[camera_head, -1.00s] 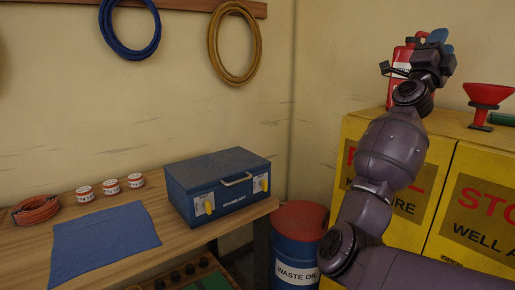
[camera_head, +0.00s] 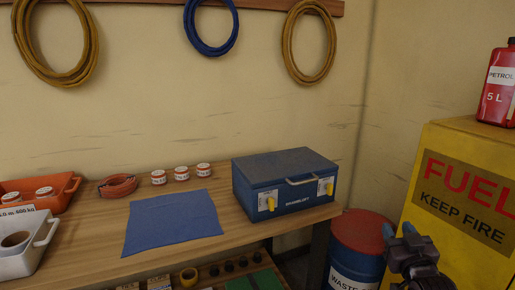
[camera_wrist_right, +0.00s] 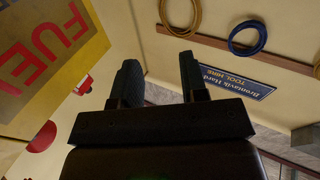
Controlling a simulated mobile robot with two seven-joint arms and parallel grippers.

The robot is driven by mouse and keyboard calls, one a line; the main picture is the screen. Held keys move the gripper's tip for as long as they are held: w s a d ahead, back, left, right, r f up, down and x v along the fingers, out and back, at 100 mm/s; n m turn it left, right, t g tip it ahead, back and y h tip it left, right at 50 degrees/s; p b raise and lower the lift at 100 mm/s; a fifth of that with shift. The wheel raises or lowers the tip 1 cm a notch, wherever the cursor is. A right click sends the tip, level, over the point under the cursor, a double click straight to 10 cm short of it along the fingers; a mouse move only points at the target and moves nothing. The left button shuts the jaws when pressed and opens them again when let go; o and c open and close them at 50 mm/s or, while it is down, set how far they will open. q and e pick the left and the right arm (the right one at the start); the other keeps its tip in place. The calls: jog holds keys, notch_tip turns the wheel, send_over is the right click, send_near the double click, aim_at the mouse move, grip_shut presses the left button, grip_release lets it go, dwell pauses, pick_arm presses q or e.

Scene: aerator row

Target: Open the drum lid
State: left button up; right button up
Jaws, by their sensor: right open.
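The waste oil drum (camera_head: 352,271) is blue and stands on the floor between the workbench and the yellow cabinet. Its red lid (camera_head: 360,230) lies flat on top and looks closed. My right gripper (camera_head: 399,232) is at the lower right in the head view, overlapping the drum's right edge in the picture; I cannot tell how close it is to the lid. In the right wrist view the two dark fingers (camera_wrist_right: 160,78) are apart with nothing between them. The drum does not show there. My left gripper is not in view.
A yellow fuel cabinet (camera_head: 441,160) with a red petrol can (camera_head: 497,85) on top stands right of the drum. The wooden workbench (camera_head: 245,232) on the left carries a blue toolbox (camera_head: 287,182), a blue cloth (camera_head: 172,220) and several small tins.

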jog(key=s+a+f+n+g+y, duration=0.1)
jog(key=s+a+f+g, duration=0.15)
jog(key=s+f, duration=0.55)
jog(key=s+a+f+n+g+y, duration=0.15)
jog(key=s+a+f, duration=0.25)
jog(key=s+f, duration=0.5)
jog(key=s+f+m+g+h, duration=0.1)
jog(key=s+f+g, duration=0.3)
jog(key=s+f, duration=0.8)
jog(key=shift+s+d+f+m, duration=0.25)
jog(key=shift+s+d+m, duration=0.1)
jog(key=shift+s, duration=0.45)
jog(key=shift+w, duration=0.1)
